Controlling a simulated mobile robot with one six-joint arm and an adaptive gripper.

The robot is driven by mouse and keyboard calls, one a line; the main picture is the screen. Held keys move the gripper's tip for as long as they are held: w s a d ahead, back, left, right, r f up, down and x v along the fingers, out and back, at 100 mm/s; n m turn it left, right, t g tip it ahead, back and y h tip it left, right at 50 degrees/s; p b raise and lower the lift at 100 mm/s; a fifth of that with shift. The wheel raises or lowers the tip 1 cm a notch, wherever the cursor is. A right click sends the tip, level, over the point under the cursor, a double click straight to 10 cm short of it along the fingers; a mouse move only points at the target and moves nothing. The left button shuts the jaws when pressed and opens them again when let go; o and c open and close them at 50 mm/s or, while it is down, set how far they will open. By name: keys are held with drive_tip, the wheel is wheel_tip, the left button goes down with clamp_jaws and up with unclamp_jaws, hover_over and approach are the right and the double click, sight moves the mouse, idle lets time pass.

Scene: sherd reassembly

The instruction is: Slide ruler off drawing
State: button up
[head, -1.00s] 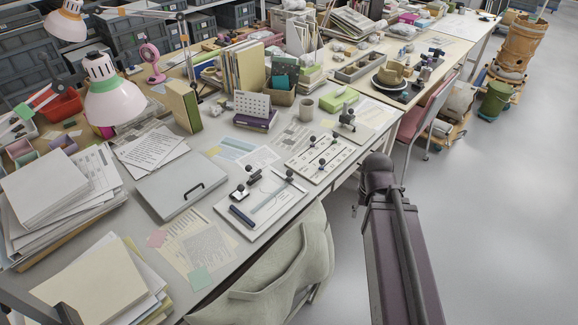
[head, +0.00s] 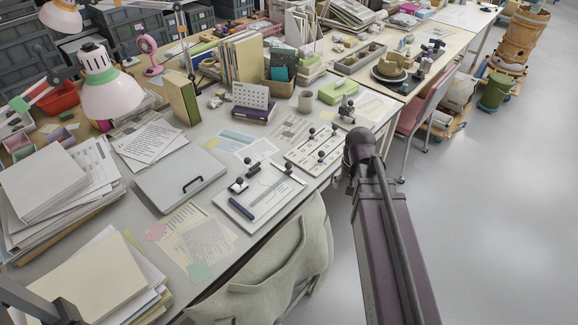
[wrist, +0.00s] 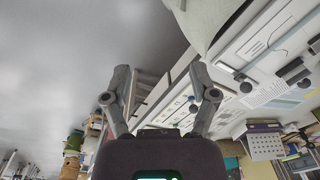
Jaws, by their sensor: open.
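A white drawing board (head: 241,213) lies near the front edge of the desk in the head view. A pale greenish strip that looks like the ruler (head: 270,190) lies slantwise across the drawing on it. Small dark knobbed pieces and a dark blue bar (head: 241,208) lie on the same board. In the wrist view, which looks upside down, the board (wrist: 262,35) shows at upper right, beyond the right finger. My gripper (wrist: 160,72) is open and empty, with the desk edge and floor behind its fingers. It is apart from the ruler. The gripper itself does not show clearly in the head view.
A white panel with knobs (head: 318,153) lies right of the board. A grey folder with a black handle (head: 180,178) lies left of it. The floor (head: 480,220) at right is clear.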

drive_tip(key=w+a+m, duration=0.2)
drive_tip(key=w+a, duration=0.6)
drive_tip(key=w, duration=0.2)
drive_tip(key=m+y, duration=0.2)
hover_over(289, 164)
drive_tip(key=d, duration=0.2)
drive_tip(key=shift+s+r+t, duration=0.25)
drive_tip(key=shift+s+t, duration=0.15)
drive_tip(key=shift+s, duration=0.1)
drive_tip(key=shift+f, duration=0.15)
drive_tip(key=b+x, duration=1.3)
drive_tip(key=shift+d+f, duration=0.25)
drive_tip(key=shift+f, duration=0.05)
clamp_jaws()
